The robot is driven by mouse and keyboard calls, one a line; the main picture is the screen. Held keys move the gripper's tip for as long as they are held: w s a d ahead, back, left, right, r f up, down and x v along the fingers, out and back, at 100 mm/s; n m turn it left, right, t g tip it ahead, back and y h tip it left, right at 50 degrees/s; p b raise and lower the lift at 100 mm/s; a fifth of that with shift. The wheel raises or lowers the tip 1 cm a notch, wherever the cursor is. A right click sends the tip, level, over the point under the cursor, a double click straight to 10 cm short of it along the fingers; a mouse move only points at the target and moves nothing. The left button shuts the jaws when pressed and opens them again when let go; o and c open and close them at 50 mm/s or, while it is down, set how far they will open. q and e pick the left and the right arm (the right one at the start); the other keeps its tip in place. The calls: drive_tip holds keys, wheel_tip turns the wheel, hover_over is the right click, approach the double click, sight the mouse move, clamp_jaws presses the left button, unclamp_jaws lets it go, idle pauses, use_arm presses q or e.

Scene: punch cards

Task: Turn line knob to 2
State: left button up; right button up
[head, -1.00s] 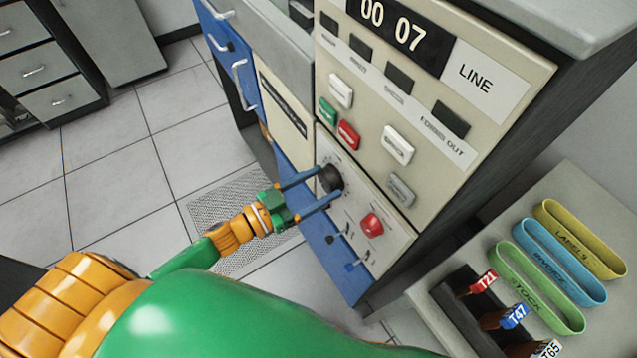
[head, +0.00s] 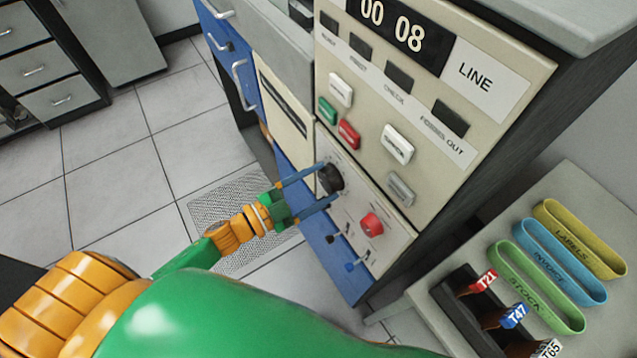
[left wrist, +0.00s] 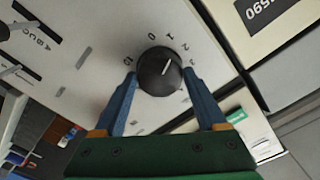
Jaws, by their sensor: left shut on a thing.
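The black round line knob (head: 330,179) sits on the lower pale panel of the machine. My left gripper (head: 328,182) has its two blue fingers on either side of it and is shut on it. In the left wrist view the knob (left wrist: 160,72) is between the fingertips of the gripper (left wrist: 160,85). Its white pointer mark aims up and right, roughly between the printed 1 and 2; I cannot tell the exact setting. Numbers 0, 1 and 2 show around the knob's top. My right gripper is not in view.
Green (head: 327,110), red (head: 348,134) and white buttons are above. A counter (head: 398,24) reads 00 08. Coloured bins and tagged stamps stand at right.

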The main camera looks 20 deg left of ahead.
use_arm(q)
drive_tip(key=shift+f+m, duration=0.1)
drive_tip(key=shift+m, duration=1.9)
drive_tip(key=o, duration=1.3)
drive_tip(key=b+v, duration=0.2)
drive_tip(key=v, duration=0.5)
